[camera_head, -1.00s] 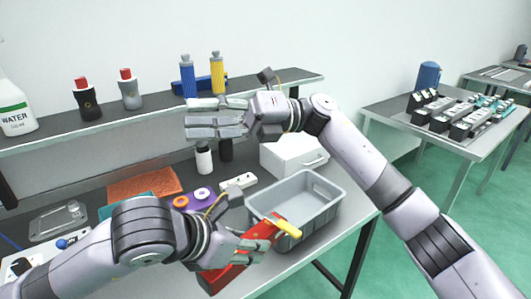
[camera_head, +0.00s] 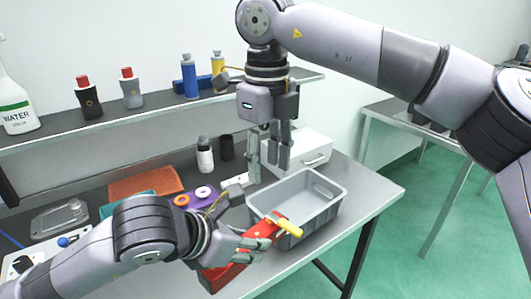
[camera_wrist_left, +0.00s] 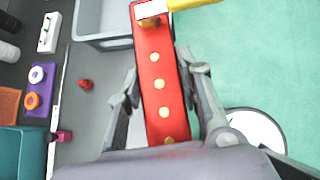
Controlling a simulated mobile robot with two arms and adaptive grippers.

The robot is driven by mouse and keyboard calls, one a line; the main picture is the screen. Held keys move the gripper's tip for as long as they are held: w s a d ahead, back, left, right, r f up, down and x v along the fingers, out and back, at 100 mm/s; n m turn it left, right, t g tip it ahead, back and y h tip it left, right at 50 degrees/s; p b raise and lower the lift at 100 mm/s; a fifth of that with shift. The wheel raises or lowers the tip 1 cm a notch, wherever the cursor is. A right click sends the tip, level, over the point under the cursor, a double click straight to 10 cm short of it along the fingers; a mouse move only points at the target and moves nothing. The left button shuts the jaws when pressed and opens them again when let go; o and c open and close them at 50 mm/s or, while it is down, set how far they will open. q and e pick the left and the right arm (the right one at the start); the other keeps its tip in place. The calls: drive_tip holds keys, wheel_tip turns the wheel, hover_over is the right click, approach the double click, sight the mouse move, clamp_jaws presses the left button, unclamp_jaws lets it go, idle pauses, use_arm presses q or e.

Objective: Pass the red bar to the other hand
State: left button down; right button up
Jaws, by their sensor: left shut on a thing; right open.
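The red bar (camera_head: 264,231) is held in my left gripper (camera_head: 258,245), low in front of the grey bin in the head view. A yellow piece (camera_head: 288,228) sticks out sideways at its far end. In the left wrist view the bar (camera_wrist_left: 160,85) runs up between the two fingers, with several brass-coloured dots along its face. My right gripper (camera_head: 269,163) is open and empty. Its fingers point down, above and behind the bar in the picture, clear of it. The fingers of my left gripper hide part of the bar.
The grey bin (camera_head: 330,209) stands close behind the bar. A white box (camera_head: 312,148), a white bottle (camera_head: 205,158) and a purple holder (camera_head: 190,201) with rings are on the bench. A shelf (camera_head: 120,122) with bottles runs along the back.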

sight(266, 220)
wheel_tip(266, 220, down, 10)
drive_tip(key=shift+f, duration=0.25)
idle(0.3)
drive_tip(key=shift+s+a, duration=0.1)
clamp_jaws()
idle(0.3)
use_arm(q)
drive_tip(key=c, duration=1.1)
unclamp_jaws()
drive_tip(key=shift+o, duration=0.2)
drive_tip(key=shift+r, duration=0.1)
